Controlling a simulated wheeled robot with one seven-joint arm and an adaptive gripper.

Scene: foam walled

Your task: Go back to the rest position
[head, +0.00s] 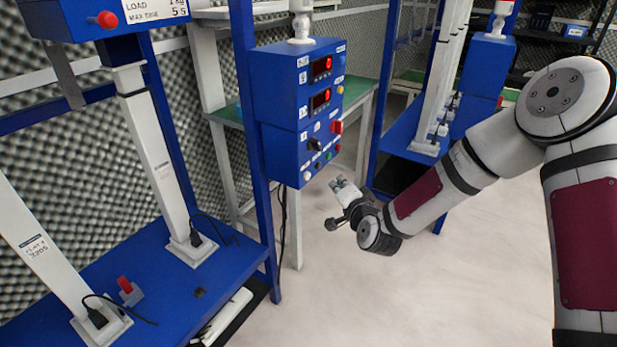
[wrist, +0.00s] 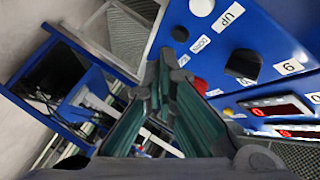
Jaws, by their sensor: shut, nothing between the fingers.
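My gripper (head: 343,191) is at the end of my arm, in the middle of the head view, in front of and to the lower right of a blue control box (head: 289,105). In the wrist view my gripper (wrist: 165,62) shows its two long dark green fingers meeting at the tips, shut with nothing between them. The blue box (wrist: 215,60) is close on the right of the wrist view, with a black knob (wrist: 242,64) and red displays (wrist: 275,109). I cannot tell the exact gap between fingertips and box.
A blue bench with white posts (head: 165,165) stands at the left, with a small red switch (head: 125,285) on it. A second blue frame (head: 415,130) stands behind the arm. A green-topped table (head: 350,90) is behind the box. Pale floor (head: 400,300) is clear below the arm.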

